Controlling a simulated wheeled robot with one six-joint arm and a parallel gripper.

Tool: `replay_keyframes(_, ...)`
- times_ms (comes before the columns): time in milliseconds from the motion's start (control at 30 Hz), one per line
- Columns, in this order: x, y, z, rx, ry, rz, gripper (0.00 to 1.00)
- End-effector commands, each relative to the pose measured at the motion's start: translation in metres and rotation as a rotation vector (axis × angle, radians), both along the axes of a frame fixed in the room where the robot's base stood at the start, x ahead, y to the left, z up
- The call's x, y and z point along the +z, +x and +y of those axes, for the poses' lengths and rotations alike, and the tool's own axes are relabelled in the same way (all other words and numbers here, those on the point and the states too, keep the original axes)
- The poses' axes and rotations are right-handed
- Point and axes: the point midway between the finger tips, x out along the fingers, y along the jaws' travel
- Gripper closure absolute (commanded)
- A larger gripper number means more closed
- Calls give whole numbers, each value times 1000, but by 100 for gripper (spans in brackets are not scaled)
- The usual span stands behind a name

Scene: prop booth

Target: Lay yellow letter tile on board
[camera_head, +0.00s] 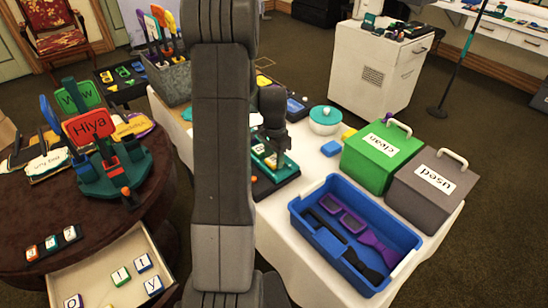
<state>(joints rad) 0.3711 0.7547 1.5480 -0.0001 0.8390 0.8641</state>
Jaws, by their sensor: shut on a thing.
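My gripper (277,150) points down over the teal board (287,172), which lies on a black base on the white-clothed table. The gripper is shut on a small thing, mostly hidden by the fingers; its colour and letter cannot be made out. A small pale tile with some orange shows on the board beside the fingertips. I cannot tell whether the held thing touches the board. My arm hides the board's left part.
A blue tray (300,208) of tools, a green box (372,165) marked "clean" and a grey box (420,192) marked "used" stand right. A white-teal pot (324,122) stands behind. Left, an open drawer (92,280) holds several letter tiles beneath a round table (120,215).

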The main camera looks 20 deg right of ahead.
Motion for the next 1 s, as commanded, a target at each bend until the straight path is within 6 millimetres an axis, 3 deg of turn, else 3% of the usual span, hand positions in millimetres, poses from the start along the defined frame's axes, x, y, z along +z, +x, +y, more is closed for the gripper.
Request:
replay_keyframes(367,-9,0,0,0,0,0,79)
replay_keyframes(400,-9,0,0,0,0,0,55)
replay_keyframes(500,-8,0,0,0,0,0,36)
replay_keyframes(833,-5,0,0,0,0,0,36)
replay_keyframes(1000,14,1,0,0,-2,-5,36)
